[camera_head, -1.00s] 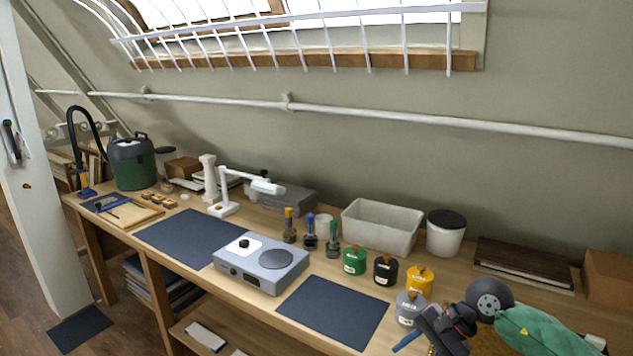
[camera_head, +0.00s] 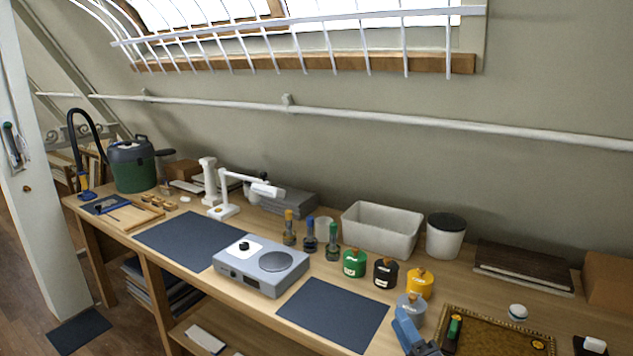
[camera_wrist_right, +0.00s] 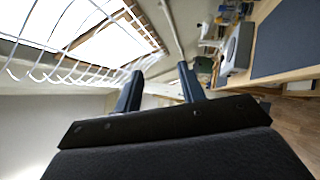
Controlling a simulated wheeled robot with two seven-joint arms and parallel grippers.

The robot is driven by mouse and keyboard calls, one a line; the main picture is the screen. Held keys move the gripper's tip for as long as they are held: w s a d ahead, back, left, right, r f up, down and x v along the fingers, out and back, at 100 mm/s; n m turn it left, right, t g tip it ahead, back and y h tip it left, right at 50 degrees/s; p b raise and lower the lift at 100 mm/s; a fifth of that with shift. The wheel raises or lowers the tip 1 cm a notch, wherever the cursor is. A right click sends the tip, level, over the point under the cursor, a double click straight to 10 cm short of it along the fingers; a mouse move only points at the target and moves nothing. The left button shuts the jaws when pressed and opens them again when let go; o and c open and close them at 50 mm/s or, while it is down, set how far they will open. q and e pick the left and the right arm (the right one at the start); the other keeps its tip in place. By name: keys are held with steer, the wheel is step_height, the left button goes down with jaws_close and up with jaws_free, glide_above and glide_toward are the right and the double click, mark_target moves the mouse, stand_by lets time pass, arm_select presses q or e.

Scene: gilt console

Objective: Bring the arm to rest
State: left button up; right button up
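The rest of my right arm is outside the head view. My left gripper is in neither view.
The long wooden bench (camera_head: 262,318) holds a gilt-edged tray (camera_head: 452,312) at the right. Green (camera_head: 354,263), black (camera_head: 385,273) and yellow (camera_head: 419,284) pots stand behind the gripper. A dark mat (camera_head: 333,314) lies bare to its left.

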steer(key=s+d+f+m+g+h, duration=0.3)
steer(key=s+f+m+g+h, duration=0.1)
steer(key=f+m, duration=0.45)
steer(key=s+d+f+m+g+h, duration=0.3)
steer(key=d+f+m+h, duration=0.15)
steer(key=f+m, duration=0.35)
steer(key=s+a+f+m+g+y, duration=0.1)
steer(key=s+a+f+m+g, duration=0.15)
steer(key=s+f+g, duration=0.55)
steer(key=s+a+f+m+g, duration=0.1)
steer(key=s+f+m+g, duration=0.15)
steer(key=s+f, duration=0.6)
steer(key=s+a+f, duration=0.2)
steer(key=s+f, duration=0.1)
steer(key=f, duration=1.2)
steer(key=s+a+f+g, duration=0.1)
steer(key=s+a+f, duration=0.1)
steer(key=f, duration=1.3)
steer(key=shift+s+y, duration=0.45)
steer(key=shift+s, duration=0.15)
steer(key=shift+r+m+g, duration=0.1)
steer(key=shift+m+g, duration=0.15)
stand_by(0.8)
